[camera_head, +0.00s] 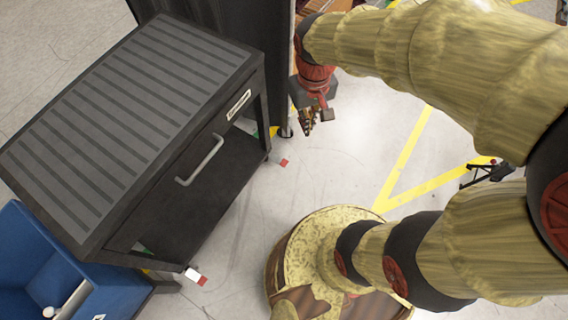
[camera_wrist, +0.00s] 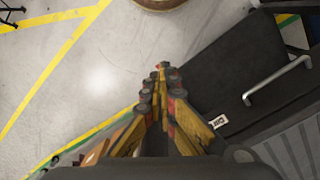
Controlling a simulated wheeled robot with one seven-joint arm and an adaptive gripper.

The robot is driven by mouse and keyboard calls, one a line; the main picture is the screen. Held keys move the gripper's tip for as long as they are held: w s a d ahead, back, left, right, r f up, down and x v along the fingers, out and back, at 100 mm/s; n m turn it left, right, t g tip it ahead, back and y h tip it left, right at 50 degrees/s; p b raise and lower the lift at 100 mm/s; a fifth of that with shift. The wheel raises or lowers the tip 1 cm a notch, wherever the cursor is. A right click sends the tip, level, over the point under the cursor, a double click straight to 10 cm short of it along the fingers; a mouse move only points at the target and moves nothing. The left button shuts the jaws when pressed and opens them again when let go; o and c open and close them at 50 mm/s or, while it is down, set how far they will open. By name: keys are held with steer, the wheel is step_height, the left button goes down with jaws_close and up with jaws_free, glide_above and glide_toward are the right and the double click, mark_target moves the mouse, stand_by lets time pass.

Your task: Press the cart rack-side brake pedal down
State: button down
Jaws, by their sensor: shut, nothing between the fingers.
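The cart (camera_head: 125,120) is dark, with a ribbed grey top and a drawer with a light handle, at the left of the head view; its dark body (camera_wrist: 235,70) is at the right of the wrist view. A small red pedal (camera_head: 284,162) shows low by the cart's corner nearest the dark rack. A white-and-red pedal (camera_head: 195,275) shows at the cart's other front corner. My gripper (camera_head: 307,126) is shut and empty, pointing down, above and slightly right of the rack-side pedal, apart from it in the picture. In the wrist view its fingertips (camera_wrist: 161,70) meet; whether they hide the pedal is unclear.
The tall dark rack (camera_head: 215,14) stands behind the cart, close to my gripper. A blue bin (camera_head: 110,290) is at the lower left. Grey floor with yellow lines (camera_head: 408,150) is open right of the cart. A small black stand (camera_head: 478,172) is farther right.

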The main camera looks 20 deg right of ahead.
steer(key=w+f+n+g, duration=0.1)
steer(key=w+f, duration=0.3)
steer(key=f, duration=0.5)
steer(key=w+f+n+g+h+b, duration=0.1)
steer(key=w+f, duration=0.4)
steer(key=f, duration=0.4)
steer(key=w+f+n+g, duration=0.15)
steer(key=w+f, duration=0.25)
steer(key=f, duration=0.6)
step_height(320, 180, down, 39)
steer(key=w+d+n+b, duration=0.1)
steer(key=n, duration=0.7)
steer(key=w+f+n+t, duration=0.1)
steer(key=w+f+n, duration=0.1)
steer(key=w, duration=0.4)
steer(key=w+a+f+n+t, duration=0.1)
steer(key=w+n+t, duration=0.1)
steer(key=w+n, duration=0.3)
steer(key=shift+w+f, duration=0.35)
steer(key=shift+w, duration=0.5)
steer(key=shift+f, duration=0.1)
